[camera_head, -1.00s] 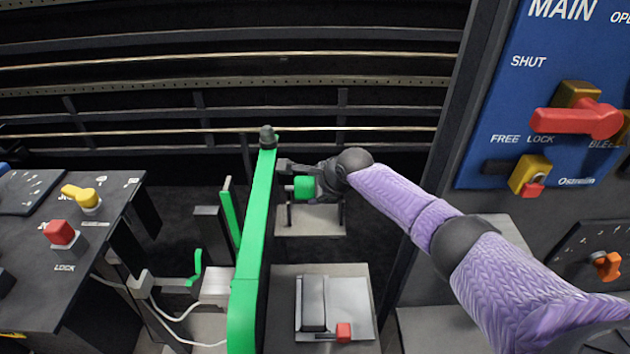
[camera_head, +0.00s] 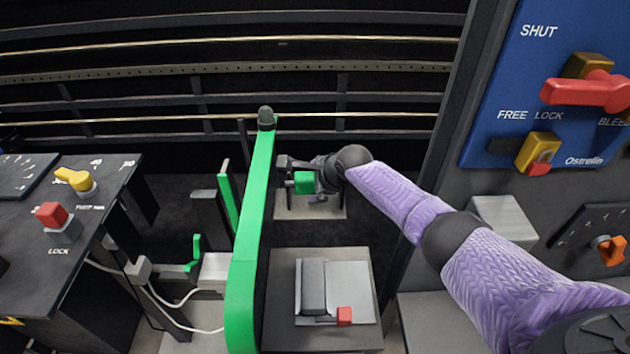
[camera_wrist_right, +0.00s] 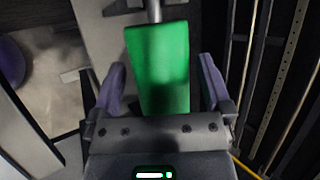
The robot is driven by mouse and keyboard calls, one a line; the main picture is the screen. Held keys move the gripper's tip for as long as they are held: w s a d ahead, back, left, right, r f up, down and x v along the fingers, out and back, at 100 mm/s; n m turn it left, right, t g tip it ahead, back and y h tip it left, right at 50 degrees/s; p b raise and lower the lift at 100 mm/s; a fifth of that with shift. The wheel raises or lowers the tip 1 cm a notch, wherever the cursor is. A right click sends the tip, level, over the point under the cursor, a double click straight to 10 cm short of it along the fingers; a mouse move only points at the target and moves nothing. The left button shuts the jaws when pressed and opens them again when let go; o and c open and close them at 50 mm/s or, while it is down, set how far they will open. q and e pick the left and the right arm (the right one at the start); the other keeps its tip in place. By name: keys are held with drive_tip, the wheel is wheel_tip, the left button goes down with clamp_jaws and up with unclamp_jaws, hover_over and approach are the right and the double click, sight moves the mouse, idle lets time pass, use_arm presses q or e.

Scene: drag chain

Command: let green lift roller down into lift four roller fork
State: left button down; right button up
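The green roller (camera_head: 304,182) sits at the right gripper in the head view, just over a small pale plate (camera_head: 332,211) with dark upright supports that look like the fork. In the right wrist view the roller (camera_wrist_right: 158,72) lies between my two purple fingers, with a narrow gap on each side. My right gripper (camera_wrist_right: 162,72) is open around it. A grey shaft end (camera_wrist_right: 154,10) sticks out of the roller's far end. Whether the roller rests in the fork is hard to see, as the gripper covers part of it. My left gripper is not in view.
A long green upright bar (camera_head: 250,220) stands just left of the roller. A grey box with a red knob (camera_head: 344,315) is in front. A switch console (camera_head: 60,250) is at left, a blue control panel (camera_head: 560,110) at right. Dark rails run behind.

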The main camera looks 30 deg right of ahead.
drive_tip(key=p+v, duration=0.7)
drive_tip(key=v, duration=0.3)
drive_tip(key=shift+f, duration=0.1)
idle(0.3)
